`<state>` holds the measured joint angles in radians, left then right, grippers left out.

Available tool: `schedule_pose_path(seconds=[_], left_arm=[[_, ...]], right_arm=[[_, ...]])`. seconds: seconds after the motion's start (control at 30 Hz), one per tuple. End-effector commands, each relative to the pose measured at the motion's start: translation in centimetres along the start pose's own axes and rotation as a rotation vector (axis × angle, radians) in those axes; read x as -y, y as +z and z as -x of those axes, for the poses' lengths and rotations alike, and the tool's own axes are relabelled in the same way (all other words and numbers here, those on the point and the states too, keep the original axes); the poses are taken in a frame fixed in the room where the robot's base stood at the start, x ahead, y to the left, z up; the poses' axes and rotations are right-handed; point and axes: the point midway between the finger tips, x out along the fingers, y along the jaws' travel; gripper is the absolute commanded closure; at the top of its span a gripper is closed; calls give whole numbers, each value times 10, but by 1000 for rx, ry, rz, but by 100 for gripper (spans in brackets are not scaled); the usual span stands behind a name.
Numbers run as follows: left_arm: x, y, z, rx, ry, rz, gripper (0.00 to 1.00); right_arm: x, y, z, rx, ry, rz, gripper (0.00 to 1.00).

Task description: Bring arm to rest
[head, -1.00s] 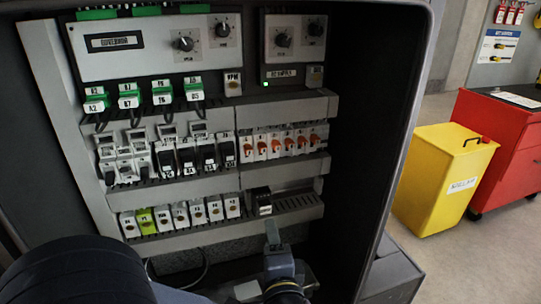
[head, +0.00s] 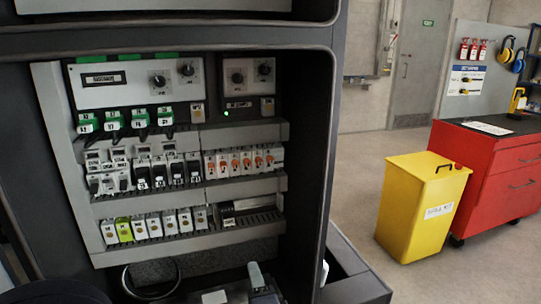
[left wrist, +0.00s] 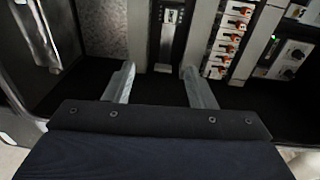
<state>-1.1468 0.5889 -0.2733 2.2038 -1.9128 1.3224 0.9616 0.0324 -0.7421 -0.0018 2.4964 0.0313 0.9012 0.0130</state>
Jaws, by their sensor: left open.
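My left gripper (head: 258,278) is at the bottom edge of the head view, below the lowest rail of the open electrical cabinet. In the left wrist view its two fingers (left wrist: 160,84) are spread wide with nothing between them. A black module (head: 228,213) sits on the lowest rail, to the right of the row of white modules, and is apart from the gripper. A black module also shows beyond the fingers in the left wrist view (left wrist: 172,16). My right gripper is not in view.
The cabinet's side wall (head: 318,150) stands to the right of the gripper. Rows of breakers (head: 243,161) and knobs fill the panel above. A yellow bin (head: 412,215) and a red tool cabinet (head: 478,165) stand farther right, with clear floor (head: 355,190) between.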

Motion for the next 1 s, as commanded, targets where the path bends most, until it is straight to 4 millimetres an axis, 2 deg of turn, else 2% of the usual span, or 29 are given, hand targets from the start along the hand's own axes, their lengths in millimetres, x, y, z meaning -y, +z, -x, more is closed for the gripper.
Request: schedule_pose_path(seconds=[0.17,0.27,0.37,0.53,0.63,0.7,0.73,0.83,0.9,1.0], left_arm=[[-4,31,-8,92,75,29,50],[-10,57,-13,166,140,55,50],[-17,89,-15,257,225,92,50],[-39,158,-6,454,443,206,50],[-60,209,19,599,646,347,50],[-76,237,47,687,808,493,50],[-82,244,60,713,874,564,50],[-92,254,97,753,1043,802,50],[-92,252,115,748,1114,950,50],[-88,245,132,719,1169,1133,50]], right_arm=[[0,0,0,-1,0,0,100],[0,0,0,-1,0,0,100],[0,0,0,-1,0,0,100],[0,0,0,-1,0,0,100],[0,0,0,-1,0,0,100],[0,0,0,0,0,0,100],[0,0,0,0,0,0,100],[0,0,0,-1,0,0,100],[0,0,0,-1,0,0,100],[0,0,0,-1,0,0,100]])
